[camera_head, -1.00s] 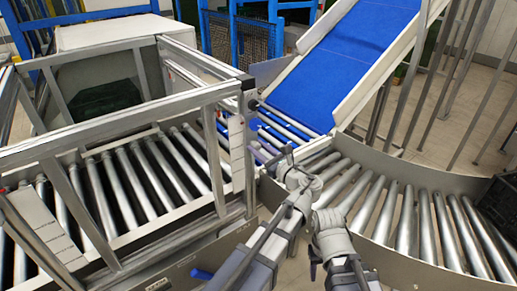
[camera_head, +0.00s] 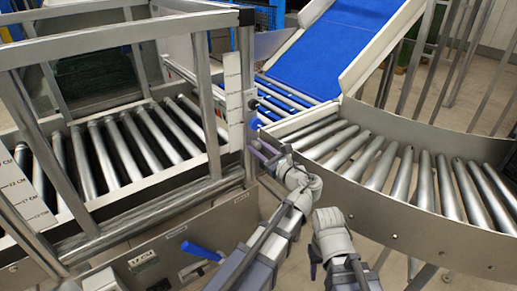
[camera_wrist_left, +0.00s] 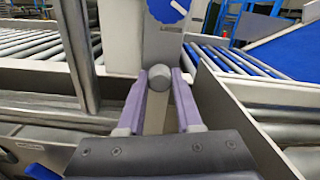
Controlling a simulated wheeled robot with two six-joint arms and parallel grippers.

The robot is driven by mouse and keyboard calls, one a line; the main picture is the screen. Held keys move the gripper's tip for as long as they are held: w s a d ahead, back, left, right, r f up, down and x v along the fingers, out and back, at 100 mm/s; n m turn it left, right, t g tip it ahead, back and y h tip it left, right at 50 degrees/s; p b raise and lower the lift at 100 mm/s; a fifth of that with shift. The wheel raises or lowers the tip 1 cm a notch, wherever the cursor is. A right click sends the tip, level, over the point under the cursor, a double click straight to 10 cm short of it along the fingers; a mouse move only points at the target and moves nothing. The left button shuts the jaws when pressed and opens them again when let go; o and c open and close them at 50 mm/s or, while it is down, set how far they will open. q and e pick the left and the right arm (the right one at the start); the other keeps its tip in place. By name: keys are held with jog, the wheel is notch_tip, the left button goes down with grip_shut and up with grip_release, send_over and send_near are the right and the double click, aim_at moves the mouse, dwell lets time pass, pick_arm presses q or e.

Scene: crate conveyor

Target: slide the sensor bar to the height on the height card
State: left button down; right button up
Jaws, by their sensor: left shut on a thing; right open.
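My left gripper (camera_head: 268,152) is at the frame's right post. In the left wrist view, its purple fingers (camera_wrist_left: 158,97) are shut on a round grey knob (camera_wrist_left: 158,73) on a grey plate. A blue knob (camera_wrist_left: 168,8) sits above; it also shows in the head view (camera_head: 253,124). I cannot make out the sensor bar as a separate piece. White scale strips with marks stand at the right post (camera_head: 234,100) and at the near left (camera_head: 30,195). A small label (camera_head: 143,259) on the front panel is too small to read. My right gripper (camera_head: 318,258) is open at bottom centre, its fingers barely showing.
A metal frame (camera_head: 120,22) stands over the roller conveyor (camera_head: 130,140). A blue belt (camera_head: 325,50) slopes up at the back. A curved roller section (camera_head: 400,180) runs right, behind a metal side wall (camera_head: 385,215). A blue lever (camera_head: 203,251) sticks out in front.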

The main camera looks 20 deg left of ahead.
pick_arm(q)
jog(key=c, duration=0.6)
grip_release()
jog(key=shift+s, duration=0.1)
